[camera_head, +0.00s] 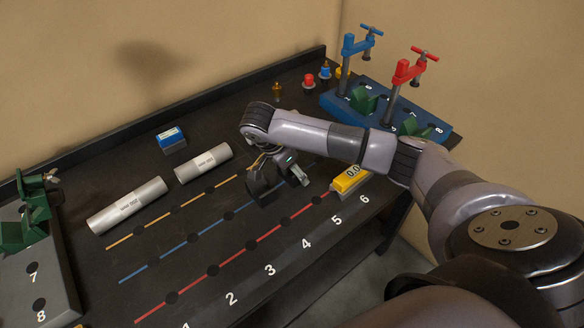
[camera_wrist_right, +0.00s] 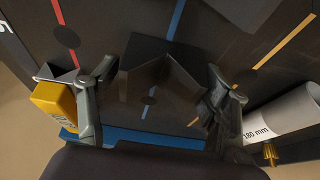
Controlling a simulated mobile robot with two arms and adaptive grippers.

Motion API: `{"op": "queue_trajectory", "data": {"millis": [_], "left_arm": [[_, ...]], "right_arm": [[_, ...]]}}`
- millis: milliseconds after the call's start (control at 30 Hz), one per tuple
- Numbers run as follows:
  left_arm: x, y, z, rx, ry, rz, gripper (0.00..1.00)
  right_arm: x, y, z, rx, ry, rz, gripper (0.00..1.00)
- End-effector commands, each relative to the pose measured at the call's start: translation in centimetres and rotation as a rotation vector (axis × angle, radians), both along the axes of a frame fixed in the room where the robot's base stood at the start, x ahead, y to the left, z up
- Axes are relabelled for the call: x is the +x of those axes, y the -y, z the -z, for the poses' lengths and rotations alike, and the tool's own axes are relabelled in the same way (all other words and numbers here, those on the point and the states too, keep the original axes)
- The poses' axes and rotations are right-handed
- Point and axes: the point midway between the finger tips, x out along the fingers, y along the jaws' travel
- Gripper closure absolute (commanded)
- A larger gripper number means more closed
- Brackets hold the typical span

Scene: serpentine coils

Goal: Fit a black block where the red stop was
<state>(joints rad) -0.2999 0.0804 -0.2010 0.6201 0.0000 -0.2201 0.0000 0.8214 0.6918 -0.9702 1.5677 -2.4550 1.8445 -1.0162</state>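A black block (camera_head: 262,187) with a V-shaped notch sits at the blue line on the dark table. It also shows in the right wrist view (camera_wrist_right: 138,80), between my spread fingers. My right gripper (camera_head: 280,176) is over the block, with one finger on each side, and looks open. In the right wrist view my right gripper (camera_wrist_right: 162,66) seems to leave a gap at the left finger; contact at the right finger is unclear. A red-topped stop (camera_head: 308,82) stands at the back of the table. My left gripper is out of view.
A yellow gauge (camera_head: 350,178) reading 0.0 stands right of my gripper. Two silver tubes (camera_head: 203,163) and a blue-topped box (camera_head: 171,140) lie left. A blue clamp (camera_head: 347,62) and a red clamp (camera_head: 402,82) rise at back right. The numbered front strip is clear.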

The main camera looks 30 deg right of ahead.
Motion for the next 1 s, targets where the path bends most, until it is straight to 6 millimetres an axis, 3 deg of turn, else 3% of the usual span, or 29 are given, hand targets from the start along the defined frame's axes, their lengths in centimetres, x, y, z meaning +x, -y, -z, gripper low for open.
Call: {"op": "queue_trajectory", "data": {"millis": [100, 533, 1000], "left_arm": [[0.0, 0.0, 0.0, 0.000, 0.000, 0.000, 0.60], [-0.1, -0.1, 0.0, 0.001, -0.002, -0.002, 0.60], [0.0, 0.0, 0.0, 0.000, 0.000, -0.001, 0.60]], "right_arm": [[0.0, 0.0, 0.0, 0.000, 0.000, 0.000, 0.19], [0.0, -0.3, -0.8, 0.001, 0.000, -0.001, 0.19], [-0.1, -3.8, -9.3, -0.002, 0.004, -0.003, 0.19]]}}
